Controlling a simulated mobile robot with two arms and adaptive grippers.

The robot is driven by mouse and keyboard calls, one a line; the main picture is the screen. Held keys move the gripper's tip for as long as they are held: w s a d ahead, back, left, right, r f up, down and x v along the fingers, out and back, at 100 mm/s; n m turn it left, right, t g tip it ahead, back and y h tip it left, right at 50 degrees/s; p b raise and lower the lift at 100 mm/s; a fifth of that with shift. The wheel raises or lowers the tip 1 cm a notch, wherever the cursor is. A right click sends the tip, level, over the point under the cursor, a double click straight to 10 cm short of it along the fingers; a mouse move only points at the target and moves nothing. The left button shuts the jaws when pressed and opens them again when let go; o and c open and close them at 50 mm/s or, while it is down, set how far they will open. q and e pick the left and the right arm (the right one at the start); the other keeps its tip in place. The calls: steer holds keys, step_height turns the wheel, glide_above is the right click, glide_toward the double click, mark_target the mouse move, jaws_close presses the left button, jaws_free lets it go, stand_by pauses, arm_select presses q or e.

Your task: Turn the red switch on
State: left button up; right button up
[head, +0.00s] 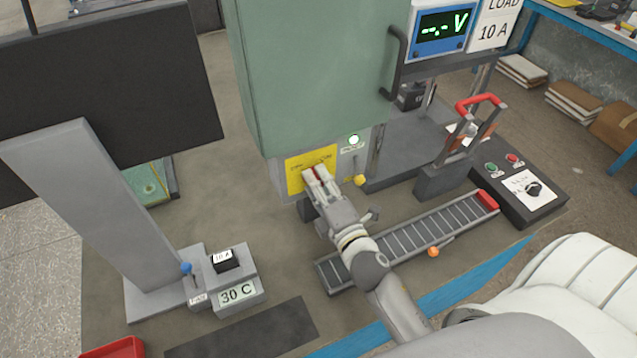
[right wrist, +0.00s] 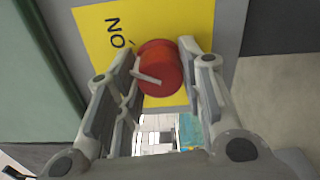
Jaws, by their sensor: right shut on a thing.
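The red switch (right wrist: 165,67) is a round knob on a yellow plate (right wrist: 195,20) in the right wrist view. A pale bar lies slanted across its left part. The black word ON is on the plate, up and left of the knob. My right gripper (right wrist: 165,75) is shut on the knob, with one finger on each side. In the head view the yellow plate (head: 297,183) is on the lower front of a green and grey cabinet (head: 300,80). My right gripper (head: 315,174) covers most of the knob there. My left gripper is out of view.
A small yellow-knobbed lever (head: 359,180) and a lit round lamp (head: 354,140) are just right of the plate. A roller track (head: 410,238) lies below, near my right arm. A red-handled lever (head: 478,101) and a control box (head: 520,190) stand further right.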

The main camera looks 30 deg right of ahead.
steer(key=shift+m, duration=1.7)
steer(key=o, duration=1)
steer(key=shift+o, duration=0.2)
steer(key=s, duration=1.2)
steer(key=shift+a, duration=0.35)
